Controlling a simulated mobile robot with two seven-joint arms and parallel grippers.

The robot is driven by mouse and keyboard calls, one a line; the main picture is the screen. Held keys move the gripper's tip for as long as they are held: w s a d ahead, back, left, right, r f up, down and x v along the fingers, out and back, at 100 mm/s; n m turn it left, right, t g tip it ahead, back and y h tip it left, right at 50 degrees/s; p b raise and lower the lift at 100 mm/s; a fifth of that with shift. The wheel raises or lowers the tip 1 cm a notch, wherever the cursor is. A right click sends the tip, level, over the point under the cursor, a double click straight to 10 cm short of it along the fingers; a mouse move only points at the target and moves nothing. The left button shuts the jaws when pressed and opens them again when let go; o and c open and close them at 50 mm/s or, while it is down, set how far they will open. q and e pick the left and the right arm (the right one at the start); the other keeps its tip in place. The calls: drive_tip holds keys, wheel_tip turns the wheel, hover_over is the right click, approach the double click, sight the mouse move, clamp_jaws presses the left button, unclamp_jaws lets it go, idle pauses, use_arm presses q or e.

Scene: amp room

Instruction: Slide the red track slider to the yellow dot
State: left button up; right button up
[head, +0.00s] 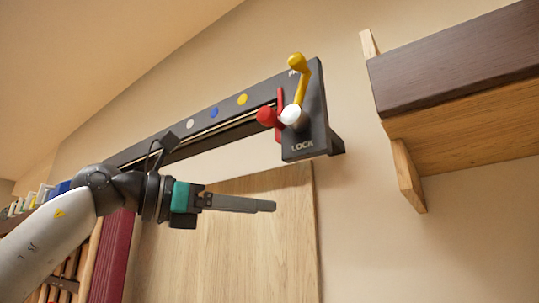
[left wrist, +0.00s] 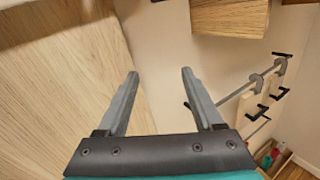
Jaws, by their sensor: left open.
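The red track slider (head: 267,117) has a round knob and an upright red plate. It sits at the right end of the dark wall track (head: 168,142), beside the lock plate (head: 306,144). The yellow dot (head: 242,99) is on the track's face, left of the slider; a blue dot and a pale dot lie further left. A yellow lever (head: 300,84) with a white hub is on the lock plate, its knob up. My left gripper (head: 268,206) is below the slider, apart from it. In the left wrist view the left gripper (left wrist: 160,75) is open and empty. My right gripper is not seen.
A wooden panel (head: 245,230) stands behind my left gripper, below the track. A dark-topped wooden shelf (head: 455,75) juts out at the right. Books and a bookcase are at the lower left. A rail with dark hooks (left wrist: 262,80) shows in the left wrist view.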

sight(261, 113)
use_arm(q)
drive_tip(key=s+a+r+m+t+y+p, duration=0.1)
drive_tip(key=s+a+r+m+t+y, duration=0.15)
drive_tip(key=s+r, duration=0.45)
drive_tip(key=s+a+r+m+t+y+p, duration=0.1)
drive_tip(key=s+a+r+t+y, duration=0.25)
drive_tip(key=s+r, duration=0.45)
drive_tip(key=shift+t, duration=0.4)
drive_tip(key=p+x, duration=0.3)
drive_tip(key=x, duration=1.2)
drive_tip(key=shift+w+d+f+p, duration=0.1)
drive_tip(key=shift+d+p, duration=0.25)
drive_tip(key=shift+p, duration=0.05)
drive_tip(key=shift+c, duration=0.3)
clamp_jaws()
